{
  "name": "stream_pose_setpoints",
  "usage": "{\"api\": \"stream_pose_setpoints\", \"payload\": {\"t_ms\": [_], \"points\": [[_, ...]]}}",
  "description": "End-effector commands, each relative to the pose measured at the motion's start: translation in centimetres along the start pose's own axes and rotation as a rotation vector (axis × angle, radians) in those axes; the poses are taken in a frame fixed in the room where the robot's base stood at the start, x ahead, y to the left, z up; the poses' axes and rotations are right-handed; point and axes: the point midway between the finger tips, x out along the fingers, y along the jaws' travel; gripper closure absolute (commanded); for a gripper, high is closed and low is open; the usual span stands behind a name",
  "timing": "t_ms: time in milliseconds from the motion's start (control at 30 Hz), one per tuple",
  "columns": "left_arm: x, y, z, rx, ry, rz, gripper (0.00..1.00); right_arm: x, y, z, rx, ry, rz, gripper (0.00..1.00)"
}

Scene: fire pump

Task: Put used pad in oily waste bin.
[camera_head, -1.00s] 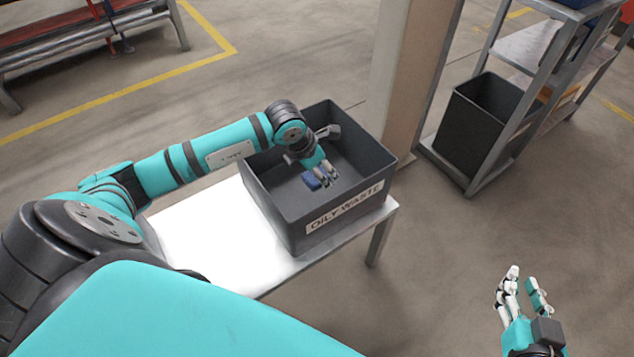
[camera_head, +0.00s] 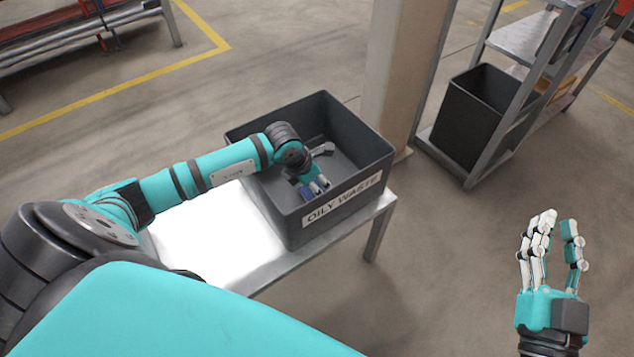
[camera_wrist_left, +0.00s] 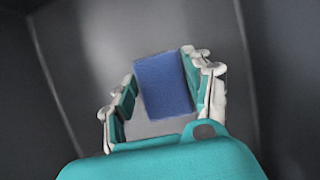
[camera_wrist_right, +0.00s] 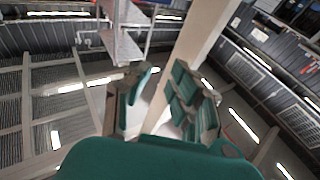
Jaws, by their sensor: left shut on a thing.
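The oily waste bin (camera_head: 345,200) is a dark grey open box with an "OILY WASTE" label, standing on a light bench. My left gripper (camera_head: 316,187) reaches down inside it. The used pad (camera_wrist_left: 164,86) is a blue block between the left fingers in the left wrist view, and the left gripper is shut on it. The bin's grey walls surround the hand. My right gripper (camera_head: 552,245) is raised, open and empty, at the right, away from the bin.
The bench (camera_head: 215,235) has a bare bright top left of the bin. A beige pillar (camera_head: 400,75) stands behind the bin. A metal shelf unit (camera_head: 515,45) with a dark empty-looking bin (camera_head: 480,115) is at the upper right. The floor at right is clear.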

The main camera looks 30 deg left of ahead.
Motion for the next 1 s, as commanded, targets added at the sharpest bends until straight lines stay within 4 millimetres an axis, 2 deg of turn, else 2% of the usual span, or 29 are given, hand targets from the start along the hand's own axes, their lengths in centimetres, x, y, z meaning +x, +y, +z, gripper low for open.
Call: {"api": "stream_pose_setpoints", "payload": {"t_ms": [133, 167, 300, 667, 867, 1000], "points": [[0.1, 0.0, -0.1, 0.000, 0.000, 0.000, 0.75, 0.0, 0.0, -0.3, 0.001, 0.022, -0.001, 0.79], [0.1, 0.0, -0.1, 0.000, 0.000, 0.000, 0.45, 0.0, 0.0, -0.4, 0.001, 0.023, -0.001, 0.79], [0.1, 0.0, -0.1, 0.000, 0.000, 0.000, 0.27, 0.0, 0.0, -0.4, 0.000, 0.021, -0.001, 0.79], [-0.1, 0.0, 0.1, 0.000, 0.000, 0.001, 0.26, 0.1, 0.0, -0.3, 0.000, 0.008, 0.000, 0.79], [-2.8, 0.1, 0.1, 0.001, -0.001, 0.002, 0.26, -0.5, 0.4, 2.9, -0.004, -0.186, 0.009, 0.79], [-5.5, 0.1, 0.1, 0.001, 0.001, 0.003, 0.26, -1.8, 0.9, 5.9, -0.008, -0.378, 0.021, 0.79]]}}
